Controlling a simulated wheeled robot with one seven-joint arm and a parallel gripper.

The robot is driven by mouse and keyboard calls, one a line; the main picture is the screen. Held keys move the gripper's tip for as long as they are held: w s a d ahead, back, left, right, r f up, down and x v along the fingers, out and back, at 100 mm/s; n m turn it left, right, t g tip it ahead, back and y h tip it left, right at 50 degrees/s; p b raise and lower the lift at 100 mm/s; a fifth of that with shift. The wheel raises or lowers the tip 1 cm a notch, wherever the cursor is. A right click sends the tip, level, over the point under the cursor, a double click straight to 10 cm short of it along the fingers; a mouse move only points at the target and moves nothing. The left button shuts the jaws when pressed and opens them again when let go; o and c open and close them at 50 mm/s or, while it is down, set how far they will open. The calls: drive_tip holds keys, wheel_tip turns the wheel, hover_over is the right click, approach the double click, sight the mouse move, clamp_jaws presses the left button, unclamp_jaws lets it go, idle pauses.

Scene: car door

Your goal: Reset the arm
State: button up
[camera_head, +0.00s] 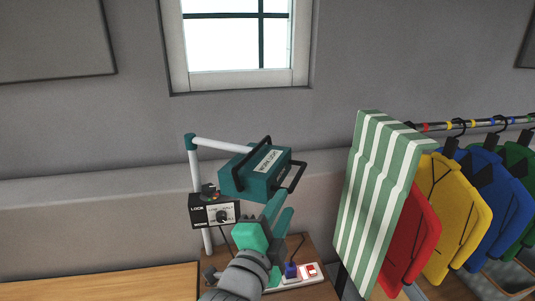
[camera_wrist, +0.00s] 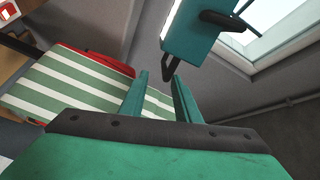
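My gripper (camera_head: 280,208) is teal and is raised in front of a teal box (camera_head: 262,172) with black handles, at its lower right in the head view. In the wrist view my gripper (camera_wrist: 160,78) has its two fingers apart with a gap between them, and I see nothing held. The teal box (camera_wrist: 200,32) is beyond the fingertips, at the upper right. One black handle (camera_wrist: 168,66) shows close to the fingertips; I cannot tell whether they touch. In the head view my wrist hides part of the table below.
The box is on a white post (camera_head: 222,145) beside a black control box (camera_head: 214,212) with a knob. A green-striped board (camera_head: 380,195) and hanging jackets (camera_head: 455,215) stand at right. A window (camera_head: 235,45) is behind.

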drive_tip(key=s+a+f+n+y, duration=0.1)
drive_tip(key=s+f+n+y, duration=0.15)
drive_tip(key=f+n, duration=0.45)
drive_tip(key=s+a+f+n+y, duration=0.15)
drive_tip(key=s+f, duration=0.25)
drive_tip(key=f, duration=0.7)
drive_tip(key=s+a+f+n+y, duration=0.1)
drive_tip(key=s+f+n+y, duration=0.15)
drive_tip(key=f+n, duration=0.4)
drive_tip(key=s+f+n, duration=0.1)
drive_tip(key=s+f, duration=0.3)
drive_tip(key=s, duration=0.5)
drive_tip(key=s+a+f+n, duration=0.1)
drive_tip(key=s+f, duration=0.3)
drive_tip(key=s, duration=0.5)
drive_tip(key=s+a+f+n+g, duration=0.1)
drive_tip(key=s+f, duration=0.3)
drive_tip(key=s, duration=0.6)
drive_tip(key=shift+n+y, duration=0.45)
drive_tip(key=shift+n, duration=0.05)
